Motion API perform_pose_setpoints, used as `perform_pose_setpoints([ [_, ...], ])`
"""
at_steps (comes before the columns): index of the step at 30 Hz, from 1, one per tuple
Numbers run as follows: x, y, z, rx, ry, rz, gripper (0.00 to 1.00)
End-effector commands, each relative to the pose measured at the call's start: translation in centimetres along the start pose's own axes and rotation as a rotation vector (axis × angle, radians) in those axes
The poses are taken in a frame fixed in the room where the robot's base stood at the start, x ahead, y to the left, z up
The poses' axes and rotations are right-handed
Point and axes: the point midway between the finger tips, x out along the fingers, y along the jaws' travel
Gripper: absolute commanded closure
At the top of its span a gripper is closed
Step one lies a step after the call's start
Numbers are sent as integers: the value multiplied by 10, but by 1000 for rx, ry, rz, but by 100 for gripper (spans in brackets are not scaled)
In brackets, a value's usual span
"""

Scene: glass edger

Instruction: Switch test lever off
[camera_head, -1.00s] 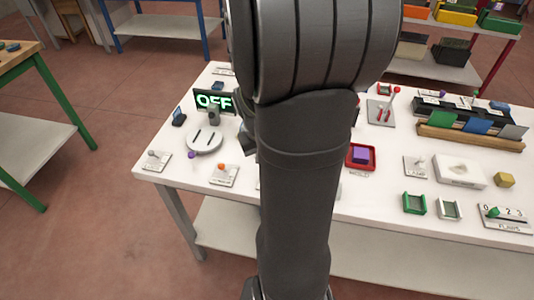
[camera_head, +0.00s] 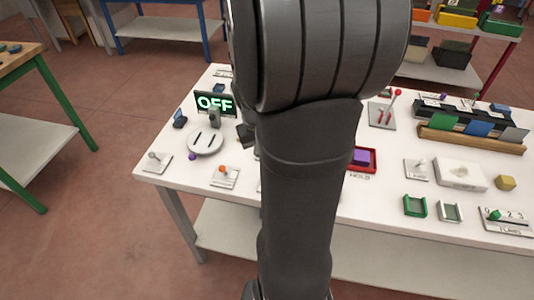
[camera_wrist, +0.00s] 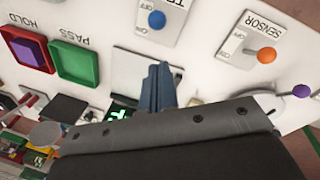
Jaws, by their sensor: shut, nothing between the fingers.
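The test lever has a blue knob (camera_wrist: 157,20) on a white plate at the top of the wrist view. Its label is upside down and partly cut off, with ON and OFF marks, and I cannot tell surely which mark the knob stands at. In the head view my arm hides this lever. My gripper (camera_wrist: 155,75) is shut and empty, its fingers just below the test lever plate in the wrist view and apart from the knob. A display (camera_head: 214,103) in the head view reads OFF in green.
The sensor lever with an orange knob (camera_wrist: 266,55) stands close beside the test lever. A green PASS tray (camera_wrist: 75,63) and a red HOLD tray (camera_wrist: 45,60) with a purple block lie to the left. A round white device (camera_head: 205,142) stands by the display.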

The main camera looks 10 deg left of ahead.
Motion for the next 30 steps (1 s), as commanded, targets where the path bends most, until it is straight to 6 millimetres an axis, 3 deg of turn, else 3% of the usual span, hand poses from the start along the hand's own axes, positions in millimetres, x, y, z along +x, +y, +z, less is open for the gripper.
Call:
perform_pose_setpoints([
  [4,-15,-1,-27,-1,2,0,100],
  [12,-70,-11,-8,-2,5,1,100],
  [18,-98,-17,1,-1,3,0,100],
  [30,-108,-19,4,0,-1,0,100],
])
